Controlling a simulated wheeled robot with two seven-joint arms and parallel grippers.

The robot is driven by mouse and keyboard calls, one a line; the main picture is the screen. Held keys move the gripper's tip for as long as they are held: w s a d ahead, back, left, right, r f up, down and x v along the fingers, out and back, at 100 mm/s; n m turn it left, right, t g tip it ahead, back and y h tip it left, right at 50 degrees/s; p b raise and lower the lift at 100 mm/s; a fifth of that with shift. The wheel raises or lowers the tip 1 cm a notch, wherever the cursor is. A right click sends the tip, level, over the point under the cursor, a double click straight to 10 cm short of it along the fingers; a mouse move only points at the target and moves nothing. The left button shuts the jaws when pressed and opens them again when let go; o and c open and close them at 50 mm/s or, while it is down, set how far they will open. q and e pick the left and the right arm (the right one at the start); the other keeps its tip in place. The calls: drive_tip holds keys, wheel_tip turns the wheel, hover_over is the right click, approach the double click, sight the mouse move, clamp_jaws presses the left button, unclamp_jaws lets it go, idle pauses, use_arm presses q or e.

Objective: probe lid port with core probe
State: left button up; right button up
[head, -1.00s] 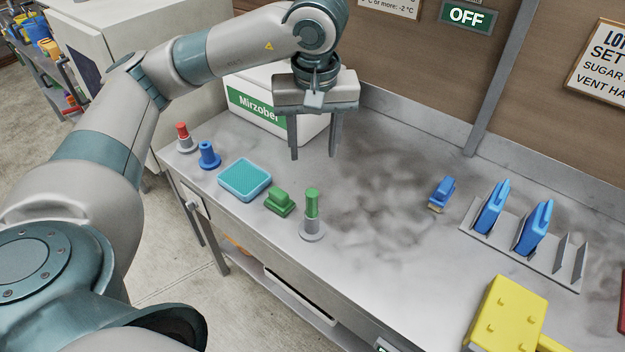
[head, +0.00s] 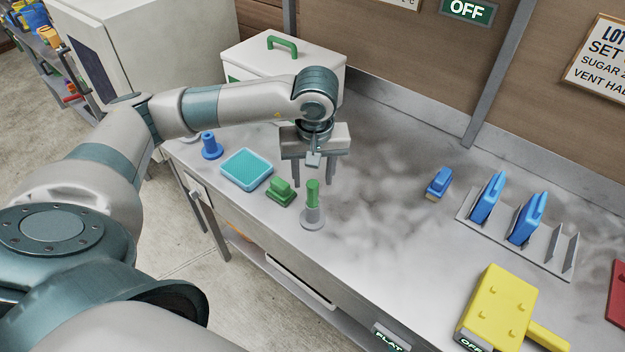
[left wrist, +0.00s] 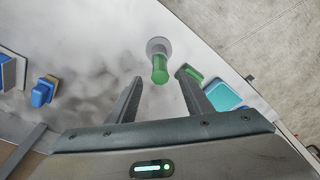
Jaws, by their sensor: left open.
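A green-handled tool, which looks like the core probe (head: 313,193), stands upright in a round grey holder (head: 312,221) near the bench's front edge. In the left wrist view the green handle (left wrist: 160,72) shows ahead, between the fingertips in the picture. My left gripper (head: 313,184) is open and empty, fingers pointing down, just behind and above the green handle; they look apart from it. A white box (head: 320,72) with a green handle (head: 283,45) on its lid stands at the back left, partly hidden by my arm. I cannot make out a port on the lid. My right gripper is not in view.
A green block-shaped tool (head: 280,193), a teal tray (head: 246,169) and a blue knob-topped piece (head: 211,146) line the front left. A blue brush (head: 439,182), a rack (head: 470,208) with blue pieces and a yellow paddle (head: 497,302) lie right. The middle bench is clear.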

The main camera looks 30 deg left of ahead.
sight(312, 184)
use_arm(q)
drive_tip(key=shift+w+a+f+p, duration=0.15)
drive_tip(key=shift+f+p, duration=0.1)
drive_tip(key=shift+f, duration=0.8)
drive_tip(key=shift+w+a+f+p, duration=0.1)
drive_tip(key=shift+f+p, duration=0.15)
drive_tip(key=shift+f, duration=0.8)
drive_tip(key=shift+c, duration=0.7)
clamp_jaws()
drive_tip(key=c, duration=1)
unclamp_jaws()
drive_tip(key=shift+r, duration=0.65)
drive_tip(key=shift+r, duration=0.1)
clamp_jaws()
drive_tip(key=shift+r+p, duration=0.55)
drive_tip(key=shift+r, duration=2.5)
